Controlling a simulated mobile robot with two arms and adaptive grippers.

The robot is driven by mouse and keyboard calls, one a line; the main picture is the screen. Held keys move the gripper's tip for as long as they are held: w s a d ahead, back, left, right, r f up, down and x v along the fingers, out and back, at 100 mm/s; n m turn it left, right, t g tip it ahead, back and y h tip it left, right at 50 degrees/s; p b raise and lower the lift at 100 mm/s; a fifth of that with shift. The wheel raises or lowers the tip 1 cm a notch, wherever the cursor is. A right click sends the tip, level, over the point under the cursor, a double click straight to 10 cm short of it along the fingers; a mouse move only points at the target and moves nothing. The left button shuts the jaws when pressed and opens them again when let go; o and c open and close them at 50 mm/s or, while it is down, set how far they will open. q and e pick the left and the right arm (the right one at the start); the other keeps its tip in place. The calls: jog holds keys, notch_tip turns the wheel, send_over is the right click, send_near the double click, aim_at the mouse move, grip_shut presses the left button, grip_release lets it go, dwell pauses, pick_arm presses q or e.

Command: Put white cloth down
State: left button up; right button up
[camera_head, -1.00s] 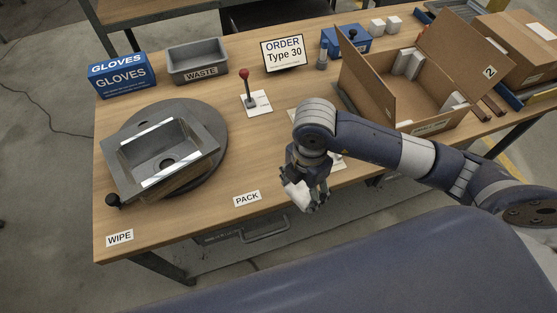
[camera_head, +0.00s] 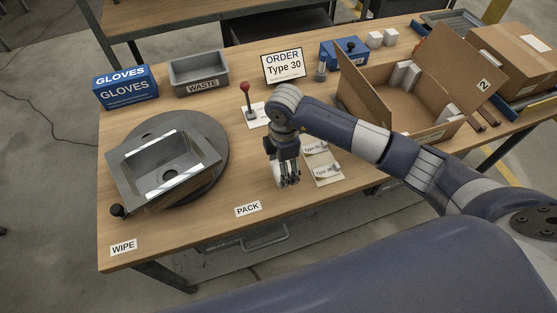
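My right gripper (camera_head: 287,181) comes in from the right and hangs fingers-down over the table (camera_head: 215,185), to the right of and behind the PACK label (camera_head: 248,209). The white cloth (camera_head: 277,174) shows as a small white bundle at the gripper's left side and appears gripped by its fingers. Most of the cloth is hidden behind the fingers. I cannot tell whether it touches the table. My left gripper is not in view.
The steel sink (camera_head: 166,170) sits on a grey turntable (camera_head: 219,140) at left, with the WIPE label (camera_head: 124,247) in front. A red-knobbed lever (camera_head: 245,88), a Type 30 card (camera_head: 327,178) and an open carton (camera_head: 365,92) stand nearby. The wood between sink and gripper is clear.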

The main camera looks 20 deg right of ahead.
aim_at(278, 164)
jog(key=w, duration=0.3)
jog(key=shift+w+a+f, duration=0.15)
jog(key=shift+w+f, duration=0.05)
jog(key=shift+w, duration=0.05)
notch_tip(278, 164, down, 3)
jog(key=shift+r+p, duration=0.1)
jog(key=shift+p, duration=0.75)
jog(key=shift+f, duration=0.3)
jog(key=shift+f, duration=0.1)
jog(key=shift+f, duration=0.15)
jog(key=o, duration=0.9)
jog(key=shift+o, duration=0.2)
jog(key=shift+r, duration=0.2)
